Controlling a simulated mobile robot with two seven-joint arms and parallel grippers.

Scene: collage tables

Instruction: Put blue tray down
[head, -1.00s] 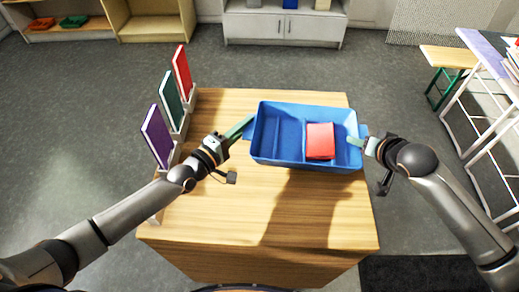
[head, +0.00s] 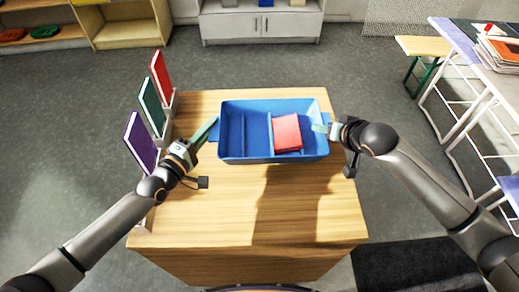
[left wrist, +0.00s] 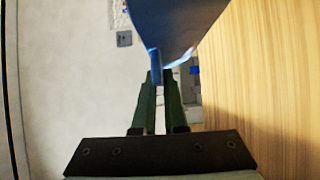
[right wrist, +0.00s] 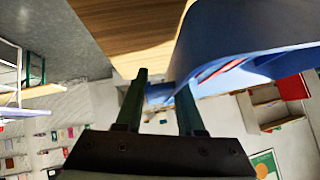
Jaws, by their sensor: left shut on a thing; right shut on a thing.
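The blue tray (head: 245,157) is held level between my two grippers over the wooden table, its shadow falling on the tabletop in front of it. A red block (head: 287,132) lies in its right compartment; the left compartments look empty. My left gripper (head: 209,131) is shut on the tray's left handle; the tray also shows in the left wrist view (left wrist: 175,25). My right gripper (head: 322,128) is shut on the right handle; the tray's side fills the upper right of the right wrist view (right wrist: 225,45). I cannot tell the exact gap under the tray.
The wooden table (head: 200,215) is clear in front of the tray. Purple (head: 141,143), green (head: 152,105) and red (head: 161,77) panels stand in a rack along its left edge. A desk with papers (head: 500,60) stands at the right, and shelves are at the back.

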